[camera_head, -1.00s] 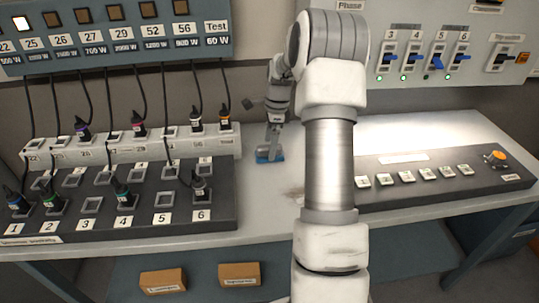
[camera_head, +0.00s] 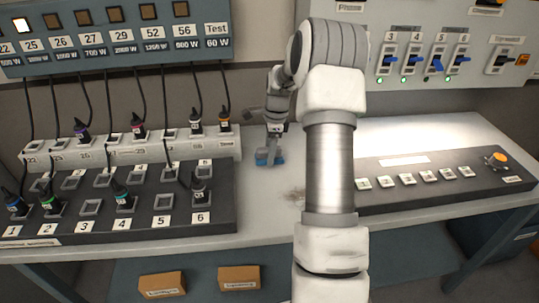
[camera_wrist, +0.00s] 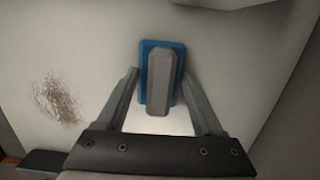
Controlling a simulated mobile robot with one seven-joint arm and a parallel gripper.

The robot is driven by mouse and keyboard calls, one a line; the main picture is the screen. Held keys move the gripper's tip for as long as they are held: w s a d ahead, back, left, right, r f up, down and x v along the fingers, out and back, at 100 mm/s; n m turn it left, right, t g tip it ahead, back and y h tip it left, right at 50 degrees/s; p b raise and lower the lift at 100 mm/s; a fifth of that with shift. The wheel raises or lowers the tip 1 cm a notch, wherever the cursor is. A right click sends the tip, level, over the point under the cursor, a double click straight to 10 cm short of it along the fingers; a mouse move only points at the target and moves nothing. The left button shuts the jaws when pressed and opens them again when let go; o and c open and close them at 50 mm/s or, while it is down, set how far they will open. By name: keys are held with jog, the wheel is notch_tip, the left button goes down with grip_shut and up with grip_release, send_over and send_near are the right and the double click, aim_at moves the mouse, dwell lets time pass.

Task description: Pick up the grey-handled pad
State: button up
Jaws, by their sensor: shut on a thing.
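The grey-handled pad is a blue block with a long grey handle (camera_wrist: 161,85) on top. In the wrist view it sits between my two fingers, and the pale tabletop shows around it. In the head view its blue base (camera_head: 270,161) shows on the table, right of the dark socket panel. My gripper (camera_wrist: 161,77) is shut on the pad, one finger on each side. In the head view my gripper (camera_head: 272,146) comes down over the pad from above; the handle is mostly hidden there.
A dark smudge (camera_wrist: 57,97) marks the table beside the pad. The socket panel (camera_head: 140,222) with corded plugs stands on the left. A dark button console (camera_head: 440,178) is on the right. Switch boxes hang on the wall behind.

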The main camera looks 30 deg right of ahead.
notch_tip(320, 180, up, 10)
jog(key=shift+r+p, duration=0.1)
jog(key=shift+p, duration=0.9)
jog(key=o, duration=0.7)
jog(key=c, duration=0.5)
jog(key=shift+s, duration=0.1)
